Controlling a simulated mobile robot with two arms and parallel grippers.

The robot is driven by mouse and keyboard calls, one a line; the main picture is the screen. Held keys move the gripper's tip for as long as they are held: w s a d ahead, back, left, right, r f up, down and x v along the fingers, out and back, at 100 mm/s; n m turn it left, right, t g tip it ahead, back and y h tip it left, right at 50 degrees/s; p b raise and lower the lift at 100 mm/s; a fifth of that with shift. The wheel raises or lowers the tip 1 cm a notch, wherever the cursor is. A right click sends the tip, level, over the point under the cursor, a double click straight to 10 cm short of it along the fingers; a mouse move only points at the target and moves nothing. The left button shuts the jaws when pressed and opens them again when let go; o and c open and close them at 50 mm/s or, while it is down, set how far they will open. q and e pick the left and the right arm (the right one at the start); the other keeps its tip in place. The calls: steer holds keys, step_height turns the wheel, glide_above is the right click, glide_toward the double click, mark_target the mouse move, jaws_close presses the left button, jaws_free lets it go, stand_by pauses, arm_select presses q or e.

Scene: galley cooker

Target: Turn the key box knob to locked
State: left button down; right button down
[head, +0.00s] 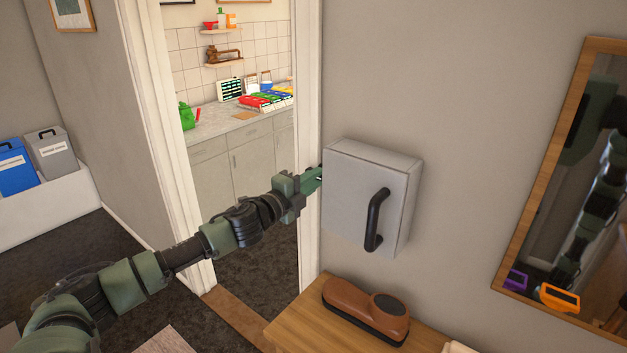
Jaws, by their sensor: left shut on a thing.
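The key box (350,205) is a light grey wall box with a black bar handle (376,220) on its front. Its door looks shut. My left gripper (318,178) reaches in from the left and its fingertips are at the box's left side. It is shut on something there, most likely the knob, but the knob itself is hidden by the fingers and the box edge. I cannot tell which way the knob points. My right gripper is not directly in view.
A wooden table (290,325) below the box holds a brown brush-like object (365,308). A wood-framed mirror (570,190) hangs at right. A doorway at left opens to a kitchen counter (235,125). Blue (17,168) and grey (54,152) bins stand far left.

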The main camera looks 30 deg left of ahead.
arm_select(q)
steer(key=c, duration=1.3)
jaws_free()
steer(key=shift+s+f+b, duration=0.25)
steer(key=shift+s+b, duration=0.1)
steer(key=shift+s, duration=0.05)
steer(key=s+b, duration=0.3)
steer(key=s, duration=0.4)
steer(key=shift+a+r+b, duration=0.15)
steer(key=shift+a+b, duration=0.1)
steer(key=shift+b, duration=0.15)
steer(key=shift+r, duration=0.1)
